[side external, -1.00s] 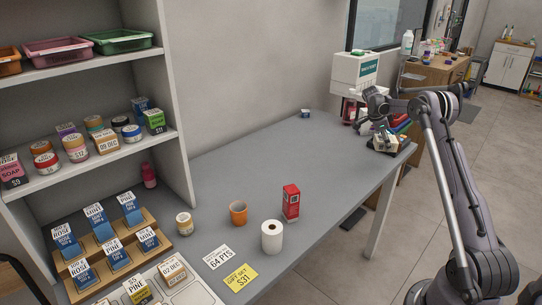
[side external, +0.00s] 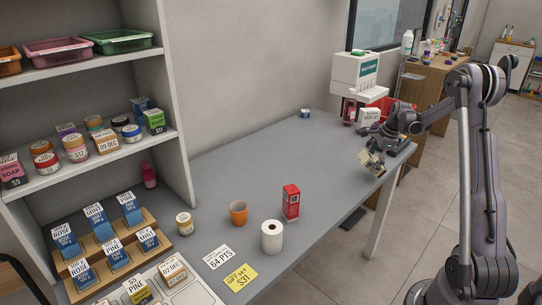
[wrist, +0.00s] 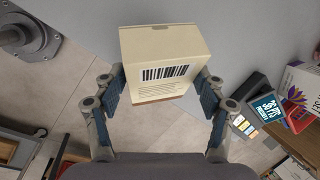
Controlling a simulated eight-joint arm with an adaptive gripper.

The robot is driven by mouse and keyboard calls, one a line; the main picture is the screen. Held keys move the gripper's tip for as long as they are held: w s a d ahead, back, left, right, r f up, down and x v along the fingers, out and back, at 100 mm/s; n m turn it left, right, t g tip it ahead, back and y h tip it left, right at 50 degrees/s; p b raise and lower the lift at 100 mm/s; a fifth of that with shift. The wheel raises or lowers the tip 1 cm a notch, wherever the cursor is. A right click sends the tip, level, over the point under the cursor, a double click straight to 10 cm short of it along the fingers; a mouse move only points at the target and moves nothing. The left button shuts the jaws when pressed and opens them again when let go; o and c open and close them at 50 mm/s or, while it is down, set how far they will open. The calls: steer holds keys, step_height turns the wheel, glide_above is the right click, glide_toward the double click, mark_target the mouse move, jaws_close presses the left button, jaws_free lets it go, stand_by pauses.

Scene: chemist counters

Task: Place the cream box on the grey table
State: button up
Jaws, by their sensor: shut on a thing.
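The cream box (wrist: 165,50) with a black barcode is between the two fingers of my gripper (wrist: 163,92) in the wrist view. My gripper is shut on it. In the side external view the cream box (side external: 372,162) hangs tilted under my gripper (side external: 378,150), near the right front edge of the grey table (side external: 330,140). In the wrist view, floor shows below and left of the box and a grey surface lies behind it. I cannot tell whether the box touches the table.
A red box (side external: 291,202), a white roll (side external: 272,236) and an orange cup (side external: 238,213) stand at the table's front. A white dispenser (side external: 355,72) and a red bin (side external: 384,106) are at the far right end. The table's middle is clear.

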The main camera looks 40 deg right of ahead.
steer(key=w+a+r+n+t+y, duration=0.1)
steer(key=a+t+y, duration=0.3)
steer(key=a, duration=0.5)
steer(key=shift+w+r+n+y, duration=0.4)
steer(key=shift+w+r+y, duration=0.2)
steer(key=shift+w+y, duration=0.4)
steer(key=a+r+y, duration=0.2)
steer(key=a+r, duration=0.1)
steer(key=a+r+n+y, duration=0.1)
steer(key=a+r+y, duration=0.1)
steer(key=a+y, duration=0.1)
steer(key=shift+w+a+r+t, duration=0.2)
steer(key=shift+a+r+t, duration=0.15)
steer(key=shift+r+t, duration=0.05)
steer(key=shift+w+a+f, duration=1.2)
steer(key=shift+w+f, duration=0.3)
steer(key=shift+f, duration=0.3)
steer(key=shift+w+a+f, duration=1.15)
steer(key=shift+w+f, duration=0.4)
steer(key=shift+f, duration=0.2)
steer(key=shift+w+a+f, duration=1.2)
steer(key=shift+w+f, duration=0.3)
steer(key=shift+f, duration=0.3)
steer(key=o, duration=1.4)
steer(key=shift+f, duration=0.1)
